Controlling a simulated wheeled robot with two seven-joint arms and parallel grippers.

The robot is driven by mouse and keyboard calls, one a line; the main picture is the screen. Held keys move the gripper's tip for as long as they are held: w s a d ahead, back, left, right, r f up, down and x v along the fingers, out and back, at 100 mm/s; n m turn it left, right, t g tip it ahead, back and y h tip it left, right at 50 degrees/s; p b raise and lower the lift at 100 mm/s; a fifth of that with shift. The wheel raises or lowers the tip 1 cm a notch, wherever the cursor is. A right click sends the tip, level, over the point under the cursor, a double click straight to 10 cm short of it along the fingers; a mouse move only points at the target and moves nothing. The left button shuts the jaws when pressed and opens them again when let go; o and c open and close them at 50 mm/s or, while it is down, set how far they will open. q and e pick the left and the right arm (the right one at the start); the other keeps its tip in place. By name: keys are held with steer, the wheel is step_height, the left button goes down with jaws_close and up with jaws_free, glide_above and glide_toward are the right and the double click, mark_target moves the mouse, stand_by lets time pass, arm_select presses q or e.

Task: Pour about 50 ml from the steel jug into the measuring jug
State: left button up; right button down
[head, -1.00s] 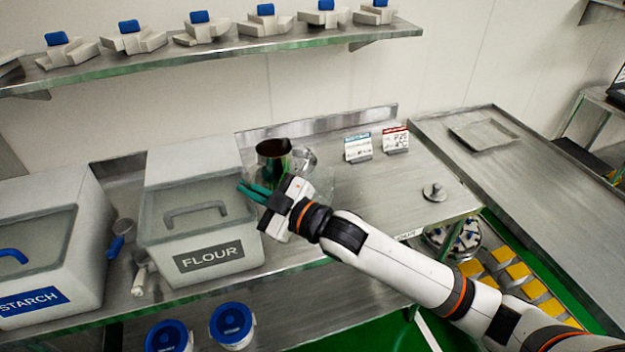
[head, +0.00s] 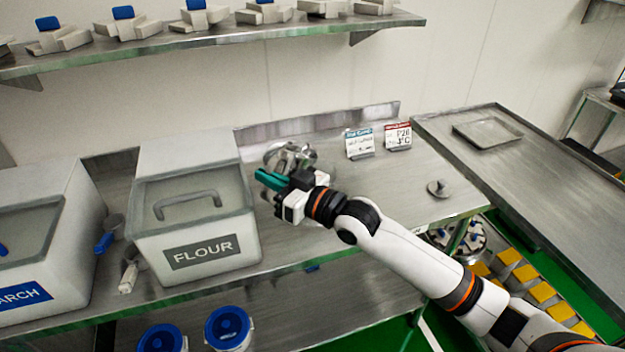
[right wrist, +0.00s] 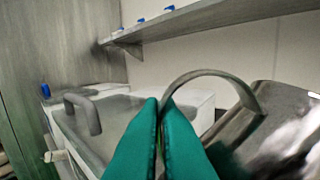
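The steel jug (head: 276,154) is above the counter's back half. It is tilted, and its dark mouth does not show in the head view. In the right wrist view, its shiny body (right wrist: 290,130) and curved handle fill the right side. My right gripper (head: 264,179) is just in front of it, its green fingers (right wrist: 160,112) closed together at the handle's end. The clear measuring jug (head: 308,154) is close by on the right, overlapping the steel jug in view. Its level and any stream cannot be made out. My left gripper is not in view.
The flour bin (head: 190,225) stands left of the jugs, with a starch bin (head: 45,240) beyond it. Two small sign cards (head: 359,143) stand to the right. A small metal item (head: 438,188) lies near the right end. The counter between is clear.

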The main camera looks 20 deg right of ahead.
mark_target(282, 157)
steer(key=shift+w+d+r+m, duration=0.1)
steer(key=shift+w+d+m, duration=0.1)
steer(key=shift+m, duration=0.35)
steer(key=shift+w+d+r+m, duration=0.1)
steer(key=shift+d+m, duration=0.1)
steer(key=shift+m, duration=0.35)
steer(key=shift+w+d+m, duration=0.25)
steer(key=shift+d+m, duration=0.05)
steer(key=shift+m, duration=0.5)
steer(key=shift+w+d+r+m, duration=0.1)
steer(key=shift+w+d+m, duration=0.2)
steer(key=shift+m, duration=0.4)
steer(key=shift+w+d+r+m+p, duration=0.2)
steer(key=shift+d+r+m+p, duration=0.15)
steer(key=shift+r+m, duration=0.15)
steer(key=shift+w+d+r+m, duration=0.15)
steer(key=shift+r+m, duration=0.1)
steer(key=shift+m, duration=0.15)
steer(key=shift+w+d+r, duration=0.1)
steer(key=shift+w+d, duration=0.1)
stand_by(0.5)
